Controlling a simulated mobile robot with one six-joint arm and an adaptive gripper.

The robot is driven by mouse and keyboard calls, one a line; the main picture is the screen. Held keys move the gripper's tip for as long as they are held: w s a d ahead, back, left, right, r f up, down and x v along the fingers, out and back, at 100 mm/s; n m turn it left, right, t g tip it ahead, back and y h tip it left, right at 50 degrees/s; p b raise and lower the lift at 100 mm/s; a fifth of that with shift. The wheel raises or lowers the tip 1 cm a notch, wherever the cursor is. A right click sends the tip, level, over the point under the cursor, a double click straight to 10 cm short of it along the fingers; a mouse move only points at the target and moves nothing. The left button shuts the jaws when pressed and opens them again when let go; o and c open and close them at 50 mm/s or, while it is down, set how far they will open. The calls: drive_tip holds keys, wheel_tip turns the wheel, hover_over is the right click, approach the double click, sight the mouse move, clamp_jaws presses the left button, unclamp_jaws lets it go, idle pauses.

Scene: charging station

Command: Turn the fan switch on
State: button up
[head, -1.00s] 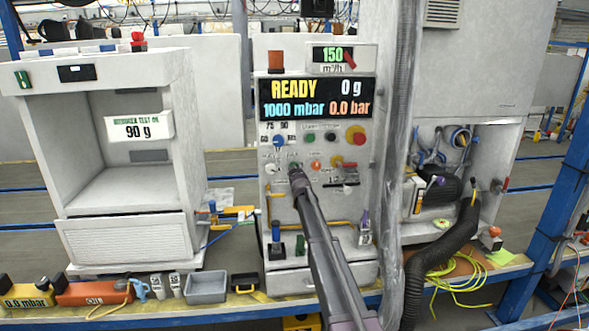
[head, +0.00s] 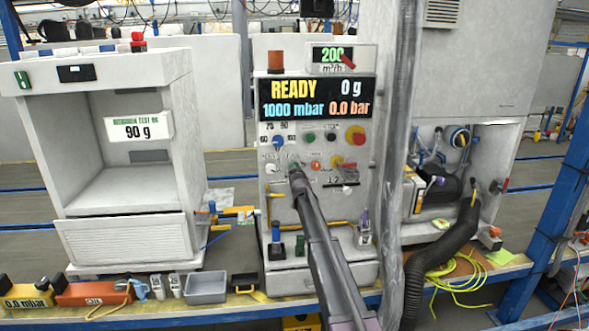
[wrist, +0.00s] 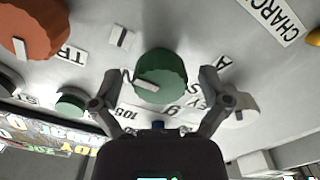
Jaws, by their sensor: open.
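My gripper (head: 297,178) is at the control panel (head: 312,215), in front of its lower left knobs. In the wrist view my gripper (wrist: 157,98) is open, with one finger on each side of a green round knob (wrist: 163,72) that has a white pointer line. Whether the fingers touch the knob I cannot tell. In the head view the gripper hides part of this green knob (head: 294,163). No fan label can be read, so I cannot confirm which knob is the fan switch. The flow display (head: 332,54) above the panel reads 200 m³/h.
The main display (head: 316,98) reads READY, 0 g, 1000 mbar and 0.0 bar. A white knob (wrist: 240,106), a smaller green knob (wrist: 72,102) and an orange-red knob (wrist: 34,32) stand around the gripper. A clear vertical hose (head: 400,130) hangs right of the panel.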

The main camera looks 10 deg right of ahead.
drive_tip(key=shift+s, duration=0.1)
drive_tip(key=s, duration=1.2)
idle(0.4)
drive_tip(key=s+f+m+g, duration=0.2)
drive_tip(key=s+f+g, duration=0.3)
drive_tip(key=s, duration=1.1)
drive_tip(key=s+f+m+g+p, duration=0.1)
drive_tip(key=s+f+g, duration=0.4)
drive_tip(key=s, duration=1.2)
drive_tip(key=s+f+m+g+p, duration=0.1)
drive_tip(key=s+f+m+g, duration=0.2)
drive_tip(key=s, duration=1.3)
wheel_tip(320, 180, down, 3)
drive_tip(key=g, duration=0.5)
drive_tip(key=shift+s+m, duration=0.15)
drive_tip(key=shift+m, duration=0.15)
drive_tip(key=shift+d+f, duration=0.1)
